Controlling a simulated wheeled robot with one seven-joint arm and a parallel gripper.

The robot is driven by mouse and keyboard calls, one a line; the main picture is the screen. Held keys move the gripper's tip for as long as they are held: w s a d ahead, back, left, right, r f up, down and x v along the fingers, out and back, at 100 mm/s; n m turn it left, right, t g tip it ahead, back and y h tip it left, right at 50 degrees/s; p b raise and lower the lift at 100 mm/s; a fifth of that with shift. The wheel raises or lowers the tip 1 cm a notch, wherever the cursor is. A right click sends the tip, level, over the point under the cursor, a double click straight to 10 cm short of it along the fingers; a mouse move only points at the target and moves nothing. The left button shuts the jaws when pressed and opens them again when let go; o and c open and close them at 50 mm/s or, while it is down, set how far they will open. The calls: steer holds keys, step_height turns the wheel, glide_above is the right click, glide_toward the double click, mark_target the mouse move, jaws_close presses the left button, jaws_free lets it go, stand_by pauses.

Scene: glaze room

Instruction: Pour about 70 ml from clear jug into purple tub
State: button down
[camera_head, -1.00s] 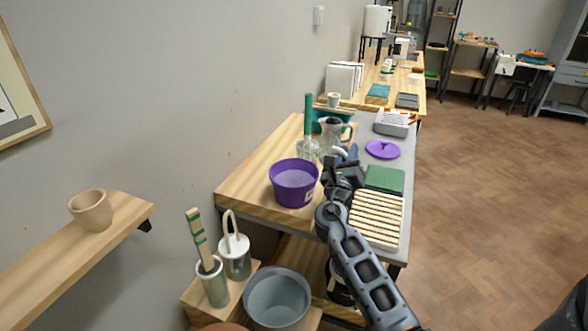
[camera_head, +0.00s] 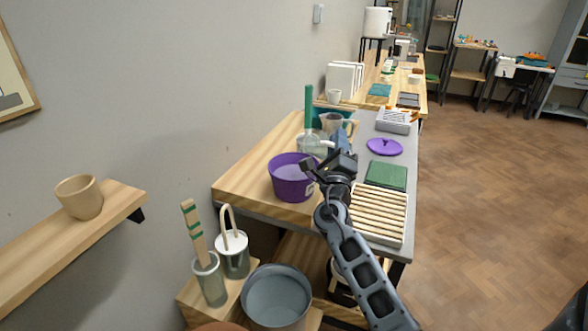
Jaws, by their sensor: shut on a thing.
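The purple tub (camera_head: 291,184) stands upright near the left side of the worktable, with a pale label on its side. Its inside shows only in part, and I cannot tell a liquid level. The clear jug (camera_head: 311,146) shows just behind the tub's far rim, its lower part hidden. My gripper (camera_head: 337,152) is to the right of the tub and jug, beside the jug's pale handle. It is shut, apparently on the clear jug; my own wrist hides the fingertips. No stream of liquid is visible.
A grey pitcher with a tan handle (camera_head: 333,124) and an upright green-handled tool (camera_head: 309,106) stand behind. A slatted rack (camera_head: 378,213), green slab (camera_head: 387,175) and purple lid (camera_head: 384,147) lie to the right. A grey bucket (camera_head: 276,298) stands below.

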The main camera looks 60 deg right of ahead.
mark_target(323, 142)
steer(key=shift+w+a+r+n+t, duration=0.1)
steer(key=shift+r+n+t, duration=0.05)
steer(key=shift+n+t, duration=0.25)
steer(key=shift+w+a+r+n+t, duration=0.1)
steer(key=shift+w+r+n+t, duration=0.1)
steer(key=shift+n, duration=0.3)
steer(key=shift+w+a+r+n+t, duration=0.1)
steer(key=shift+r+n+t, duration=0.1)
steer(key=shift+n, duration=0.3)
steer(key=shift+w+a+f+n+t+b, duration=0.2)
steer(key=shift+w+a+n+t, duration=0.2)
steer(key=shift+w+n, duration=0.2)
steer(key=shift+w+a+f+n+t+b, duration=0.15)
steer(key=shift+w+a+n+t, duration=0.1)
steer(key=shift+w+n+t, duration=0.35)
stand_by(0.6)
steer(key=shift+w+a+r+n+y, duration=0.15)
steer(key=shift+n+y, duration=0.25)
steer(key=shift+n, duration=0.3)
steer(key=shift+s+d+m+g+h+p, duration=0.15)
steer(key=shift+s+d+m+g+p, duration=0.55)
steer(key=shift+m, duration=1)
steer(key=shift+s+d+m+g+h+p, duration=0.2)
steer(key=shift+s+m+g+p, duration=0.15)
steer(key=shift+s+m+g, duration=1)
steer(key=shift+s+d+m+g+h+p, duration=0.2)
steer(key=shift+d+m+g+p, duration=0.45)
steer(key=shift+m, duration=1.4)
